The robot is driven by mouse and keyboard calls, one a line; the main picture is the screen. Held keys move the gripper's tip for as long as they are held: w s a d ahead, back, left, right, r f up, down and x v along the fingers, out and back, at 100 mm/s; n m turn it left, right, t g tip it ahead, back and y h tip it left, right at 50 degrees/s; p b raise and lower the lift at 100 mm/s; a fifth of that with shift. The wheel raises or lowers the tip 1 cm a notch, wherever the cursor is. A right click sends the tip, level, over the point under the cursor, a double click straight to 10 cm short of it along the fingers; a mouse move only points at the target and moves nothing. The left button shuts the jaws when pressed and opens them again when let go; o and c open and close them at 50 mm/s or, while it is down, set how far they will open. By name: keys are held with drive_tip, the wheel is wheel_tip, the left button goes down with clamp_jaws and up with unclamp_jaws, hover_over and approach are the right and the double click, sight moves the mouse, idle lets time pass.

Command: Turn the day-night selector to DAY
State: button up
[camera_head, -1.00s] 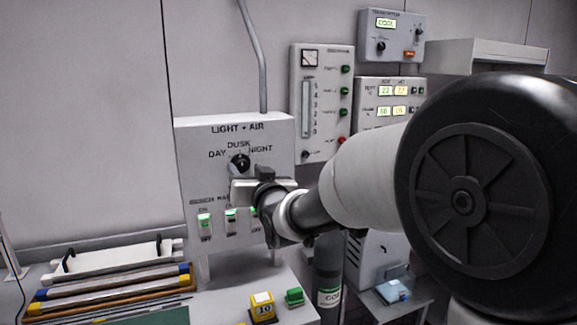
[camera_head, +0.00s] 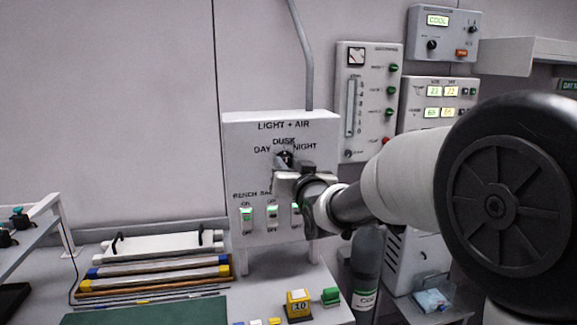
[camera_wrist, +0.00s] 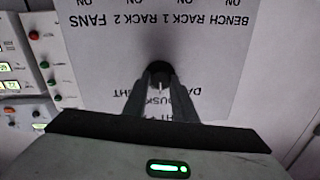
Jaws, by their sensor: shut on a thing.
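The day-night selector is a small black round knob (camera_head: 284,157) on the white LIGHT + AIR panel (camera_head: 240,165), below the words DAY, DUSK and NIGHT. In the wrist view, which is upside down, the knob (camera_wrist: 160,70) sits between the two dark fingers of my gripper (camera_wrist: 160,90). My gripper (camera_head: 284,166) is shut on the knob from the front. The knob's white mark appears to point toward DUSK. The fingers partly cover the labels in the wrist view.
Green-lit switches (camera_head: 246,216) sit just below the knob, close to my gripper. A gauge panel (camera_head: 368,100) hangs to the right.

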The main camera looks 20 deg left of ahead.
drive_tip(key=shift+f+n+b, duration=0.1)
drive_tip(key=shift+n+b, duration=0.2)
drive_tip(key=shift+b, duration=0.15)
drive_tip(key=shift+a+n+b, duration=0.1)
drive_tip(key=shift+n+b, duration=4.4)
drive_tip(key=shift+b, duration=0.6)
drive_tip(key=shift+r, duration=0.25)
drive_tip(key=o, duration=1)
drive_tip(key=shift+o, duration=0.2)
drive_tip(key=shift+f, duration=0.1)
drive_tip(key=v, duration=1.7)
drive_tip(key=shift+s+r, duration=0.25)
drive_tip(key=shift+s, duration=0.05)
